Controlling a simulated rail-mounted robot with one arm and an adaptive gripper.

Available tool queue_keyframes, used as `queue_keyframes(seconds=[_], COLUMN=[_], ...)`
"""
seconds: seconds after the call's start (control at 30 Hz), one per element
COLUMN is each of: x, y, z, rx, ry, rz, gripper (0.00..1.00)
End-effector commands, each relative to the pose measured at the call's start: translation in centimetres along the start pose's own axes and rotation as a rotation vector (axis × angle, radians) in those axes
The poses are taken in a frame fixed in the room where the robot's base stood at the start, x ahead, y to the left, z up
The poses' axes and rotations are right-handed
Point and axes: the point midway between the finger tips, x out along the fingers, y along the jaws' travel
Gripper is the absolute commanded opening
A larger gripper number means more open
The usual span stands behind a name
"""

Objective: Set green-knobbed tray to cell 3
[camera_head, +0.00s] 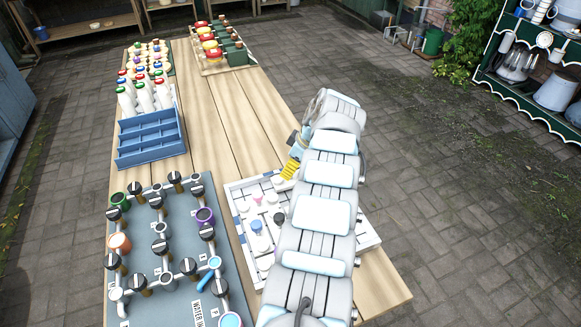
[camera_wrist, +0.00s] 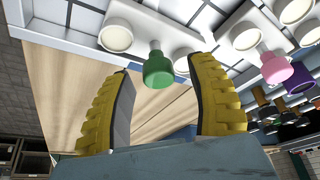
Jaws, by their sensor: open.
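The green knob (camera_wrist: 158,70) of the task's tray stands in the wrist view on the white board, between the lines of my two yellow fingertips. In the head view the green knob is hidden by my arm or gripper. My gripper (camera_wrist: 162,62) is open, its fingers on either side of the knob with gaps at both sides; whether they reach its height I cannot tell. In the head view my gripper (camera_head: 291,169) hangs over the far edge of the white board (camera_head: 236,188). Cell numbers are not readable.
In the head view a blue-knobbed piece (camera_head: 257,227) stands on the board. A grey panel of valves (camera_head: 180,297) lies left, a blue divided box (camera_head: 150,140) behind it. Bare wood lies beyond the board.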

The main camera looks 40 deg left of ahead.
Motion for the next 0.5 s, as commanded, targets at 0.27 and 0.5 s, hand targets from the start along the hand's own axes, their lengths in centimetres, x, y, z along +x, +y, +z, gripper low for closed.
queue_keyframes(seconds=[0.27, 0.5], x=[-4.1, -8.6], y=[0.1, 0.1], z=[0.0, 0.0], rx=[-0.001, 0.0], ry=[0.001, 0.0], rz=[0.006, 0.007], gripper=[0.57, 0.57])
